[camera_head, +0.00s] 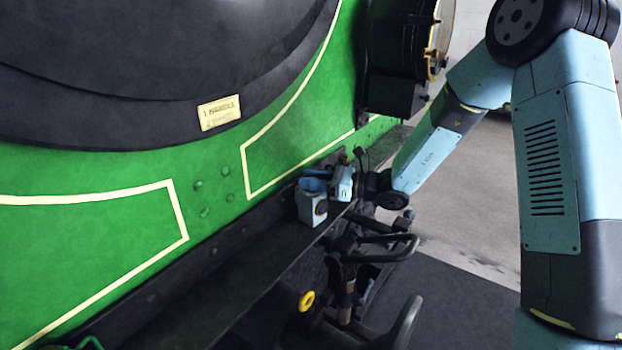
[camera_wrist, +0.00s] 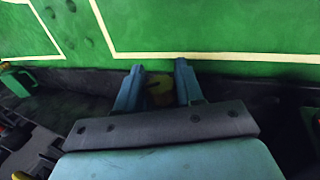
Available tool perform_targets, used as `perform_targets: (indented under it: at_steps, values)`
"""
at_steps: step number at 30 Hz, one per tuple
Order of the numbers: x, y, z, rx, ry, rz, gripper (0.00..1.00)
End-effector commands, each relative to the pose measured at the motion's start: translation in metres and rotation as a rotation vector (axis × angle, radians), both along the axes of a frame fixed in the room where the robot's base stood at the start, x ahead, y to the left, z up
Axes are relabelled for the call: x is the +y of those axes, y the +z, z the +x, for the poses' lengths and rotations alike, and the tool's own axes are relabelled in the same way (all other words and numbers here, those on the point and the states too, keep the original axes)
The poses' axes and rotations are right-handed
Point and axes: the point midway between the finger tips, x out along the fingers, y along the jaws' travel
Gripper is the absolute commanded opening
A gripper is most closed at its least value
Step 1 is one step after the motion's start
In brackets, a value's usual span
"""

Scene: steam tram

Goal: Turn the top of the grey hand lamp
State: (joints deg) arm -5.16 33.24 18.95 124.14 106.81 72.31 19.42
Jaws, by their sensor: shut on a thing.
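The hand lamp (camera_head: 311,211) is a small pale grey box with a dark round spot on its face. It stands on the dark ledge against the green front, in the head view. My gripper (camera_head: 320,184) is at the top of the lamp, with its pale blue body just right of it. In the wrist view the two blue fingers of my gripper (camera_wrist: 159,80) stand apart, shut on a dark, brownish-yellow part between them. I take this to be the lamp's top; it is mostly hidden and its turn angle cannot be told.
The green front wall (camera_head: 110,175) rises right behind the ledge (camera_head: 220,300). A black coupling with hoses (camera_head: 385,245) and a yellow ring (camera_head: 307,301) lie below. A large black headlamp (camera_head: 395,50) is above. A green can (camera_wrist: 20,80) stands left in the wrist view.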

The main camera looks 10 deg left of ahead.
Motion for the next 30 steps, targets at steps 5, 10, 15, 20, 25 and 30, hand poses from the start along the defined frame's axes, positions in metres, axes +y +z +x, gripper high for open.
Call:
perform_targets:
  at_steps: [5,10,15,20,25,30]
  values:
    - [0.0,0.0,0.0,-0.001,-0.001,0.001,0.07]
    - [0.0,0.0,0.0,-0.001,0.0,0.001,0.45]
    - [0.0,0.0,0.0,0.0,0.0,0.001,0.58]
    - [0.0,0.0,0.0,0.0,0.001,0.0,0.58]
    - [-0.006,0.0,0.0,0.0,0.0,0.0,0.58]
    - [-0.03,0.0,0.001,0.001,-0.003,-0.001,0.58]
